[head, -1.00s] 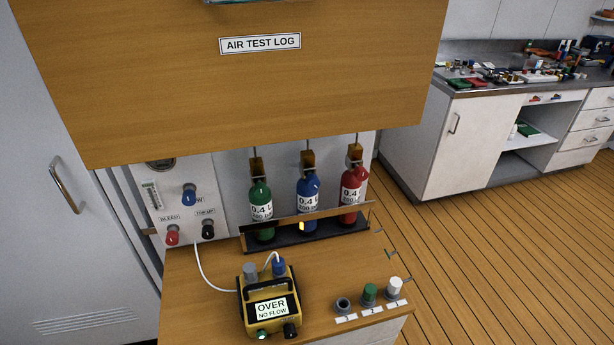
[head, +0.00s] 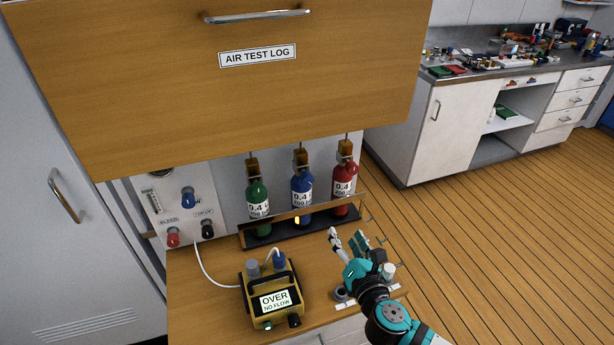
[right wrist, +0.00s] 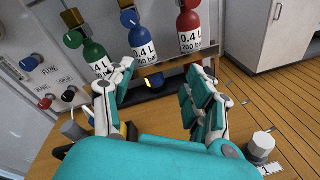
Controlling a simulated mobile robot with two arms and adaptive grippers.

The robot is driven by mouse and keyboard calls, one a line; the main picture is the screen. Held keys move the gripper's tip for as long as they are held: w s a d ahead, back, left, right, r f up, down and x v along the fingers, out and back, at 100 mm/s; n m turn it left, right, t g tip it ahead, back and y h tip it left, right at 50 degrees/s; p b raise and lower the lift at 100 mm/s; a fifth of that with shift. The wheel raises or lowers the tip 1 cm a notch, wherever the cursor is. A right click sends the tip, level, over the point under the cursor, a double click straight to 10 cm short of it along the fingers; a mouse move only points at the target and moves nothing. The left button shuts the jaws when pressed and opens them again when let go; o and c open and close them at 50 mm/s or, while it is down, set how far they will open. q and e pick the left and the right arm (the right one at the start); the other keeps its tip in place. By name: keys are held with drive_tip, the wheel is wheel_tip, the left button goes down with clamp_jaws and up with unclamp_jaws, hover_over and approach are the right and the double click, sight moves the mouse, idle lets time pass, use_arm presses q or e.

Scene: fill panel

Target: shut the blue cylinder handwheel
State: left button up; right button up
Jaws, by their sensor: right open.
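The blue cylinder (head: 303,186) stands upright between the green and red cylinders in a rack behind a low wooden rail. It also shows in the right wrist view (right wrist: 143,45). Its small handwheel (right wrist: 128,18) is at the neck, below a brown block; how far it is turned cannot be told. My right gripper (head: 347,236) is open and empty, in front of the rack and to the right of the blue cylinder, apart from it. In the right wrist view its fingers (right wrist: 166,75) are spread below the cylinders. My left gripper is not in view.
The green cylinder (head: 258,202) and red cylinder (head: 344,184) flank the blue one closely. A yellow meter (head: 255,300) reading OVER, NO FLOW sits at the front left. A wooden AIR TEST LOG cabinet (head: 210,110) overhangs above. A white knob (right wrist: 263,141) is right of my fingers.

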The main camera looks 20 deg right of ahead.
wheel_tip(320, 180, up, 4)
drive_tip(key=w+a+n+t+y, duration=0.1)
drive_tip(key=a+n+y, duration=0.1)
drive_tip(key=n, duration=0.4)
drive_tip(key=p, duration=0.3)
approach(308, 182)
drive_tip(key=w, duration=0.9)
drive_tip(key=shift+w+a+f, duration=0.1)
drive_tip(key=shift+w+a, duration=0.1)
drive_tip(key=shift+a, duration=0.1)
drive_tip(key=shift+w+b, duration=0.3)
drive_tip(key=shift+w, duration=0.4)
drive_tip(key=shift+c, duration=0.4)
clamp_jaws()
